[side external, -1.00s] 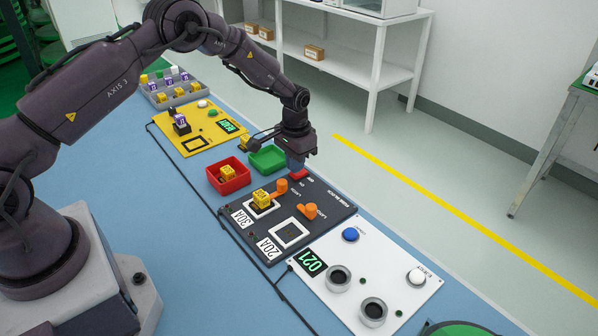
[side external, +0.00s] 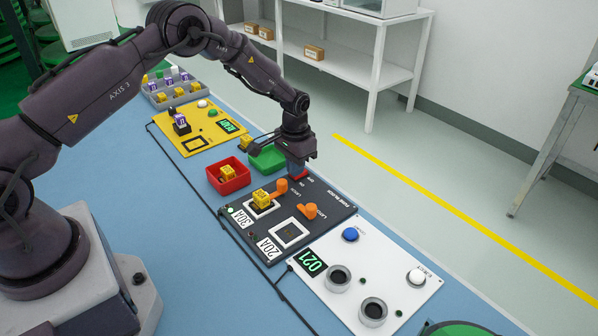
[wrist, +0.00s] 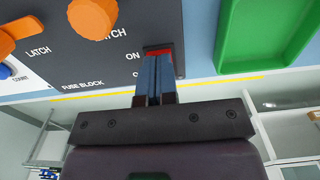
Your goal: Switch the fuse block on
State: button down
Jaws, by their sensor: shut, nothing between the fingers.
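The fuse block (side external: 318,192) is a dark panel with two framed sockets and two orange latches (side external: 310,211). A yellow fuse (side external: 262,198) stands in the 30A socket; the 20A socket (side external: 289,233) is empty. A small lamp (side external: 230,210) beside the 30A label glows pale green-white. My gripper (side external: 296,172) is shut and empty, pointing down at the panel's far edge. Its blue fingertips (wrist: 158,52) are at the red switch (wrist: 179,66), beside the ON mark. The fingers hide much of the switch, so its exact position is unclear.
A green tray (side external: 268,158) and a red tray (side external: 242,181) holding a yellow fuse stand left of the panel. The yellow panel (side external: 190,145) is farther left.

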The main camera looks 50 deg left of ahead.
jog(key=shift+r, duration=3.4)
jog(key=shift+s+f, duration=0.1)
jog(key=shift+s, duration=0.1)
jog(key=s, duration=0.2)
jog(key=s+g, duration=0.1)
jog(key=shift+d+f, duration=0.15)
jog(key=shift+d, duration=0.15)
jog(key=s+d+r+t, duration=0.3)
jog(key=s+r, duration=1)
jog(key=s+d+r+t, duration=0.3)
jog(key=s+r, duration=1)
jog(key=s, duration=0.1)
jog(key=shift+s+d+r+t, duration=0.2)
jog(key=shift+d+t, duration=0.1)
jog(key=shift+d, duration=0.1)
